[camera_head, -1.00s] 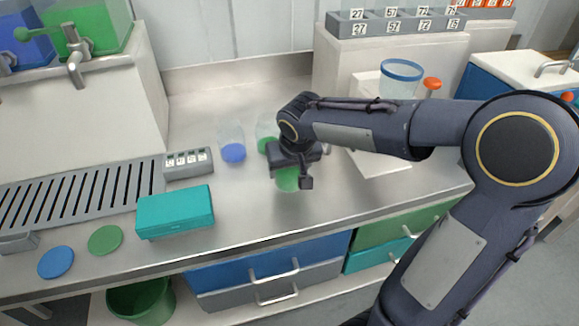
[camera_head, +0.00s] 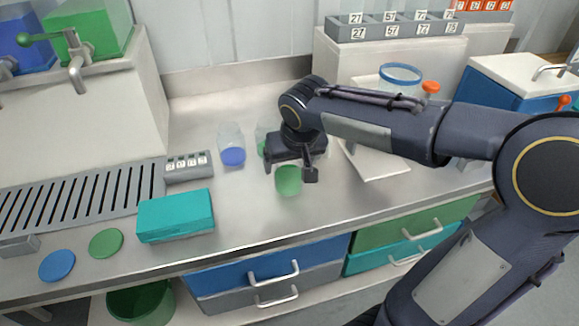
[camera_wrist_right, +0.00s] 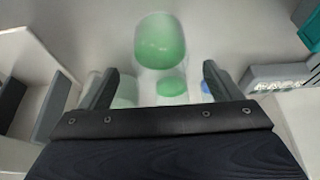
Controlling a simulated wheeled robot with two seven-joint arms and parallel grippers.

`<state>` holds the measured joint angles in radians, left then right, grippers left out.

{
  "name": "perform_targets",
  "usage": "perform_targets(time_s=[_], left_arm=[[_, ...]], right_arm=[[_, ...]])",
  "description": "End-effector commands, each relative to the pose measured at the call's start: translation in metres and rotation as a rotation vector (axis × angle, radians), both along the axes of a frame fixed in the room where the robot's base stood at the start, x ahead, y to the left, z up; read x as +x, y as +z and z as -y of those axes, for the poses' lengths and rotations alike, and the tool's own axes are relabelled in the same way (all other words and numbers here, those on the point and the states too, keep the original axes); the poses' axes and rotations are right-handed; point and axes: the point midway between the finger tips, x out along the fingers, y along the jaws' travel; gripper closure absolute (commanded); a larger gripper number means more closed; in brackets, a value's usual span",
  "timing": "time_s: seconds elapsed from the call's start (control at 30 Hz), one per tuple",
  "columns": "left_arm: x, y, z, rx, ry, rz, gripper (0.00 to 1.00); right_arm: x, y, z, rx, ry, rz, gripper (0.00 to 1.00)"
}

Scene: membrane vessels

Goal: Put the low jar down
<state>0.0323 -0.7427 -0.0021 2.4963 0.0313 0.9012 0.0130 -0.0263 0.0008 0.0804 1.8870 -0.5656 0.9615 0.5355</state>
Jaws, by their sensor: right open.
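The low jar (camera_head: 288,182), a clear vessel with green contents, stands upright on the grey bench top near its front edge. It also shows in the right wrist view (camera_wrist_right: 160,45), just beyond the fingertips and between their lines. My right gripper (camera_head: 294,168) is open and empty, behind and slightly above the jar in the head view. The fingers look clear of the jar, though in the head view the gripper overlaps its top edge. My left gripper is not in view.
A clear jar with blue contents (camera_head: 232,150) and one with green contents (camera_head: 261,143) stand behind to the left. A teal box (camera_head: 176,215), blue lid (camera_head: 57,265) and green lid (camera_head: 106,243) lie left. A white board (camera_head: 378,168) lies right. Bench front is clear.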

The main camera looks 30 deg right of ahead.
Motion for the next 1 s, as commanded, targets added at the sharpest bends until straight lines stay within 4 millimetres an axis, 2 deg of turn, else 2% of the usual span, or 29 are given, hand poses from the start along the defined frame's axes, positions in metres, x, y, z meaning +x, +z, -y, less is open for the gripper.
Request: perform_targets(time_s=[0.03,0.2,0.33,0.47,0.57,0.63,0.7,0.8,0.9,1.0], left_arm=[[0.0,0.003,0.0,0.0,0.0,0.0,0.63],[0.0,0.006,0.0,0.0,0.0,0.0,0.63],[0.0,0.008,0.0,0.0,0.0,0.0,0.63],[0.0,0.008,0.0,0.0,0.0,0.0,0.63],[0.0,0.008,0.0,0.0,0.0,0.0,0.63],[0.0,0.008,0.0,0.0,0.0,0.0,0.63],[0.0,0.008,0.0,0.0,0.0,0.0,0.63],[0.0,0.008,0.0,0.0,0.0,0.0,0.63],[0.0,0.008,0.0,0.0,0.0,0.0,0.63],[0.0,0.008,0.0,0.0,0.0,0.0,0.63]], right_arm=[[-0.004,0.014,-0.001,0.0,0.002,0.005,0.15],[-0.017,0.043,-0.004,0.001,0.002,0.003,0.15],[-0.023,0.057,-0.006,0.001,0.002,0.002,0.15],[-0.035,0.061,-0.006,0.013,0.009,-0.001,0.15],[-0.068,0.05,-0.009,0.066,0.039,-0.001,0.15],[-0.1,0.035,-0.016,0.127,0.072,0.009,0.15],[-0.131,0.018,-0.026,0.193,0.101,0.028,0.15],[-0.166,-0.004,-0.043,0.279,0.133,0.068,0.15],[-0.187,-0.02,-0.057,0.339,0.152,0.104,0.15],[-0.196,-0.028,-0.065,0.369,0.163,0.126,0.15]])
